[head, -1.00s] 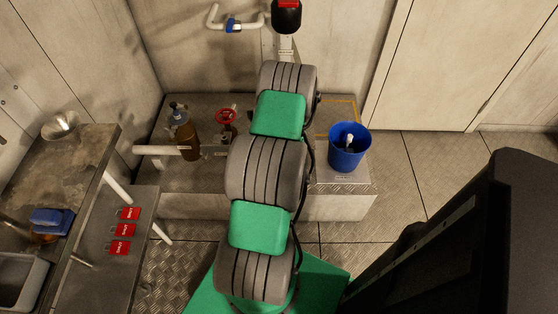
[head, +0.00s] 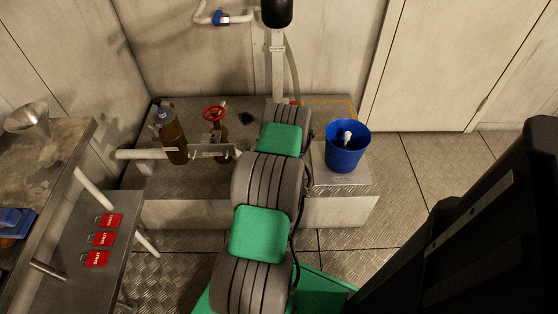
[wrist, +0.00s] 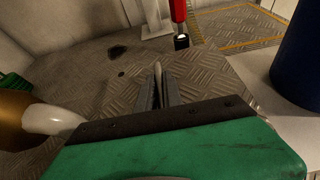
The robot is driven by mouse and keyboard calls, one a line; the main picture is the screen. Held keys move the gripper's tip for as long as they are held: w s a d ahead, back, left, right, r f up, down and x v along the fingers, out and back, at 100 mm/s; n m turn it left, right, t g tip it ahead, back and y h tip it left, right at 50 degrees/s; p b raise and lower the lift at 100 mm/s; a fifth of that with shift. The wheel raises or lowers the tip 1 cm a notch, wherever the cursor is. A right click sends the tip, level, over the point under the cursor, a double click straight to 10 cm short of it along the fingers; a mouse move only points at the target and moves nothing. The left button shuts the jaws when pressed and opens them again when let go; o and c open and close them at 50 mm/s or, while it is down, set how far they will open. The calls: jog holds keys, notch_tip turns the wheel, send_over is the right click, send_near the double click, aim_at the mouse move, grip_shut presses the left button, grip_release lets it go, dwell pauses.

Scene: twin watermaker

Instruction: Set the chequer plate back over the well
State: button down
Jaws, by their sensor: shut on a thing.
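My gripper (wrist: 158,92) is shut on a thin pale piece (wrist: 157,70) that stands up between its fingertips. I cannot tell whether that piece belongs to the chequer plate. Tread-patterned metal (wrist: 205,80) lies below and around the fingers, with a diagonal edge on its right. A yellow-outlined area (wrist: 243,28) lies beyond it, up and to the right, and its yellow line also shows in the head view (head: 330,101). No open well is clearly visible.
A blue bucket (head: 347,147) stands right of my arm, close to the gripper in the wrist view. A red valve wheel (head: 214,112), a brown bottle (head: 171,140) and a white pipe (head: 140,154) stand on the left. A red, black-ended part (wrist: 179,22) is just ahead.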

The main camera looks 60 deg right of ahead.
jog(key=shift+d+f+b, duration=0.1)
jog(key=shift+f+b, duration=0.7)
jog(key=shift+f, duration=1.2)
jog(key=c, duration=1.5)
grip_release()
jog(key=shift+r+p, duration=0.3)
jog(key=shift+p, duration=0.1)
jog(key=p+v, duration=0.1)
jog(key=v, duration=1.1)
jog(key=shift+s+f+p, duration=0.1)
jog(key=shift+f+p, duration=0.15)
jog(key=shift+p, duration=0.15)
